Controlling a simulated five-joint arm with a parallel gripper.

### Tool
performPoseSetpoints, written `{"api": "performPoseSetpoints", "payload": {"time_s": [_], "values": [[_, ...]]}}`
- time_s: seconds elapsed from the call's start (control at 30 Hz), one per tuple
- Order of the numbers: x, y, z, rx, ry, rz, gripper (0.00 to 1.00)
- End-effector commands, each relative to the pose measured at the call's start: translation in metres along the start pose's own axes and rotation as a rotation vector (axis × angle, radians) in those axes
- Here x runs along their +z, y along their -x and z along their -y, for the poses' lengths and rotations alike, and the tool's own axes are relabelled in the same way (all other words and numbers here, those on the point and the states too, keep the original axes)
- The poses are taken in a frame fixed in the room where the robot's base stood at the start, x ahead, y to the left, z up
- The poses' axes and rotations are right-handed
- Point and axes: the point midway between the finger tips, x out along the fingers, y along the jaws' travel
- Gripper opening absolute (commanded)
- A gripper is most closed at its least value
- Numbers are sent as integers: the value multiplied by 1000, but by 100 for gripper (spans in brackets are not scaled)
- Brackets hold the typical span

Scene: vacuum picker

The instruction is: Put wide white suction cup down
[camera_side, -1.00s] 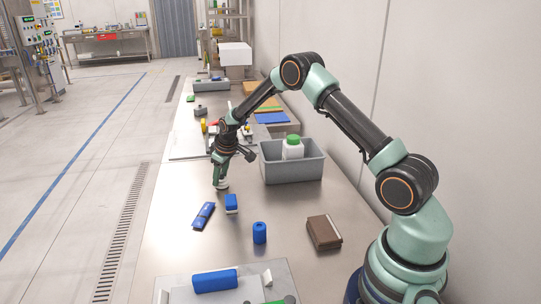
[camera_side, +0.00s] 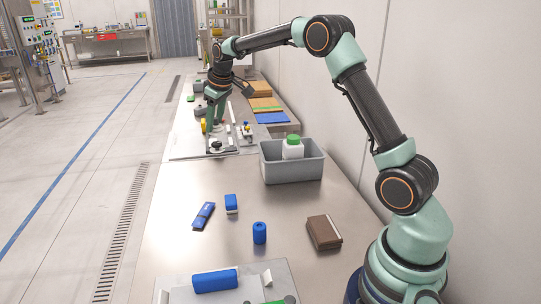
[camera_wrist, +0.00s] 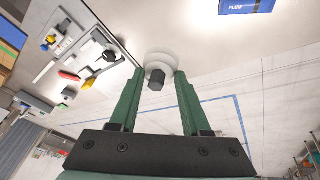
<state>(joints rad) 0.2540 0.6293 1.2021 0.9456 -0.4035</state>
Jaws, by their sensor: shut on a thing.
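My gripper (camera_wrist: 157,80) is shut on the wide white suction cup (camera_wrist: 159,60), a round white disc with a dark hex fitting, held between the green fingertips in the wrist view. In the side view my gripper (camera_side: 213,124) is over the pale plate (camera_side: 185,151) at the far part of the bench, pointing down. The cup is too small and too covered by the fingers there to make out clearly. Whether it touches the plate I cannot tell.
A grey bin (camera_side: 291,171) holding a green-capped white bottle (camera_side: 292,148) stands right of the plate. Small yellow, red and dark parts sit around the plate. Nearer are several blue items and a brown block (camera_side: 324,232). Bare bench lies between them.

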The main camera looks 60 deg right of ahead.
Motion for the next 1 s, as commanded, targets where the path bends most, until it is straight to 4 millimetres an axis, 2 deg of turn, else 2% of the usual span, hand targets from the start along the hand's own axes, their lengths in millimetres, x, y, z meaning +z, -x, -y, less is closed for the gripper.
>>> {"api": "performPoseSetpoints", "payload": {"time_s": [0.17, 0.27, 0.4, 0.6, 0.8, 1.0], "values": [[11, 17, -13, 10, -27, 2, 0], [32, 30, -29, 23, -66, 8, 0], [76, 51, -52, 49, -141, 19, 0], [147, 77, -71, 88, -250, 34, 0], [216, 95, -74, 124, -354, 49, 0], [266, 102, -67, 149, -428, 60, 0]]}}
